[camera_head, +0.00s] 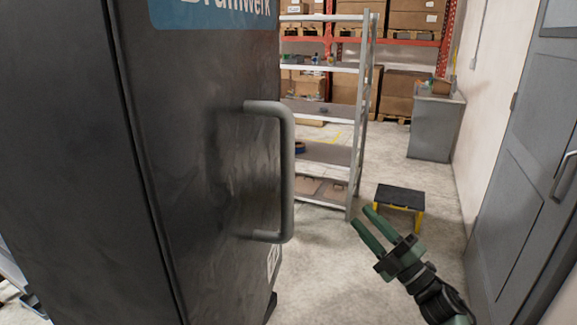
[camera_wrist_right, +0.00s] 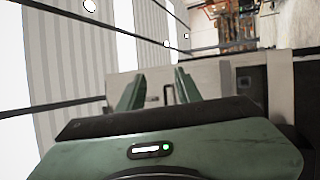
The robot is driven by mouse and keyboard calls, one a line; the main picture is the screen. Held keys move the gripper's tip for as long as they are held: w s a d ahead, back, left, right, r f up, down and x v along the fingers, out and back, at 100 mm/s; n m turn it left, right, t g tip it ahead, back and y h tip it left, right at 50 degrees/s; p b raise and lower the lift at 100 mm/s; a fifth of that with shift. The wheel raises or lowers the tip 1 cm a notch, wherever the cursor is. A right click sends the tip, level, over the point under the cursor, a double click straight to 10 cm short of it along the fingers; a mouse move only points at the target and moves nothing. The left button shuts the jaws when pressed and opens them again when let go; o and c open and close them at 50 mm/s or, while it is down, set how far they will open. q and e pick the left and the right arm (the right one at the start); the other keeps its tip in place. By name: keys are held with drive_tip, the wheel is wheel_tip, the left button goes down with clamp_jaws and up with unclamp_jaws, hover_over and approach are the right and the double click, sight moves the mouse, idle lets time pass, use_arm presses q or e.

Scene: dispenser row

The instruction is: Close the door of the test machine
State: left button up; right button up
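A large dark grey cabinet face (camera_head: 205,190), which appears to be the test machine's door, fills the left of the head view. It carries a blue label (camera_head: 215,12) at the top and a grey vertical bar handle (camera_head: 288,175) near its right edge. I cannot tell how far the door stands open. My right gripper (camera_head: 360,215) is to the right of the handle and apart from it, with its green fingers spread and empty. It also shows open in the right wrist view (camera_wrist_right: 156,80). My left gripper is not in view.
A metal shelf unit (camera_head: 362,120) stands behind the handle. A black-topped yellow step stool (camera_head: 400,197) is on the floor beyond my right gripper. A grey cabinet (camera_head: 436,128) stands further back. A blue-grey door (camera_head: 525,165) is at the right.

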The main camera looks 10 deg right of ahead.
drive_tip(key=s+a+r+n+g+y+p, duration=0.1)
drive_tip(key=s+a+r+n+g+y, duration=0.35)
drive_tip(key=s+r+n+g, duration=0.5)
drive_tip(key=s+a+r+n+g+y+p, duration=0.1)
drive_tip(key=s+a+r+n+g+y, duration=0.4)
drive_tip(key=r+n, duration=0.85)
wheel_tip(320, 180, up, 2)
drive_tip(key=n+g+h+p, duration=0.3)
drive_tip(key=n+h+p, duration=0.1)
drive_tip(key=n+h, duration=0.15)
hover_over(288, 235)
drive_tip(key=shift+w+n+t+y, duration=0.25)
drive_tip(key=shift+w+n+y, duration=0.1)
drive_tip(key=shift+n+y, duration=0.1)
clamp_jaws()
